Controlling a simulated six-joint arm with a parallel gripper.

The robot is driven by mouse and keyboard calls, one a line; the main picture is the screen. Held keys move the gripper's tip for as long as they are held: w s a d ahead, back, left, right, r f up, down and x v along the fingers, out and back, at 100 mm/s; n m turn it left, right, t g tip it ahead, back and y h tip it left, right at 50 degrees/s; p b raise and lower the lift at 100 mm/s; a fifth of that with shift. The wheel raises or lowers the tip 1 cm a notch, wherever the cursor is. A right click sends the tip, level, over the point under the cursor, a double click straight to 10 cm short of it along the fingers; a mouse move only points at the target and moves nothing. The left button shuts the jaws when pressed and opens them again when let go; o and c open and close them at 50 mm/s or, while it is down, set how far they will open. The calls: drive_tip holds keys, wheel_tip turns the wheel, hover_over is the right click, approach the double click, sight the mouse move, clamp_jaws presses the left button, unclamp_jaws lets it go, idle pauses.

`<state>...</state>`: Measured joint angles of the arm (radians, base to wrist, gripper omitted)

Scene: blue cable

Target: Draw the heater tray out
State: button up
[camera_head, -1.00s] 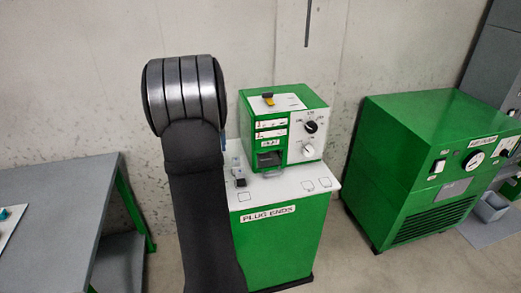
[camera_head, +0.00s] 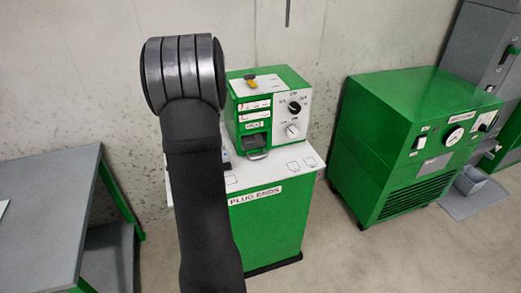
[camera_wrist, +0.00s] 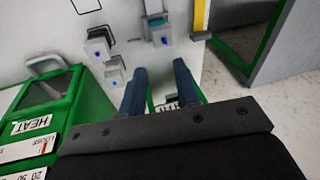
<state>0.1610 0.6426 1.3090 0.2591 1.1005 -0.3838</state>
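The heater (camera_head: 268,105) is a green box with a white knob panel, standing on the white-topped "PLUG ENDS" stand (camera_head: 265,220). Its dark tray opening (camera_head: 256,141) is low on the front, with a pale metal handle (camera_head: 258,155) at its lower edge. In the wrist view the handle (camera_wrist: 45,62) stands out at the left, beside a green-framed dark window (camera_wrist: 48,90) and a "HEAT" label (camera_wrist: 30,123). My gripper (camera_wrist: 160,66) has two dark blue fingers apart with nothing between them. It is to the right of the handle, not touching it. My arm hides it in the head view.
Several small grey holders with blue marks (camera_wrist: 100,43) are on the white top beyond my fingers; a yellow strip (camera_wrist: 201,14) is near its edge. A larger green machine (camera_head: 415,140) stands right. A grey table (camera_head: 45,205) stands left, with floor between.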

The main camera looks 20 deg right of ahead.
drive_tip(key=d+f+t, duration=0.1)
drive_tip(key=d, duration=0.2)
drive_tip(key=d+f+t, duration=0.1)
drive_tip(key=d, duration=0.2)
drive_tip(key=d+f+t+y, duration=0.1)
drive_tip(key=d, duration=0.2)
drive_tip(key=shift+f+t, duration=0.25)
drive_tip(key=shift+t, duration=0.15)
clamp_jaws()
drive_tip(key=s+d+f+m+t+h, duration=0.1)
drive_tip(key=s+d+f+t+h, duration=0.1)
drive_tip(key=d, duration=0.5)
drive_tip(key=s+d+f+t+h, duration=0.1)
drive_tip(key=s+d+f, duration=0.15)
drive_tip(key=d, duration=0.45)
drive_tip(key=x, duration=0.9)
drive_tip(key=shift+w+d+r, duration=0.15)
drive_tip(key=shift+w+d, duration=0.05)
drive_tip(key=shift+w, duration=0.1)
drive_tip(key=s, duration=1.5)
drive_tip(key=shift+s, duration=0.3)
drive_tip(key=v, duration=1)
drive_tip(key=shift+a, duration=0.1)
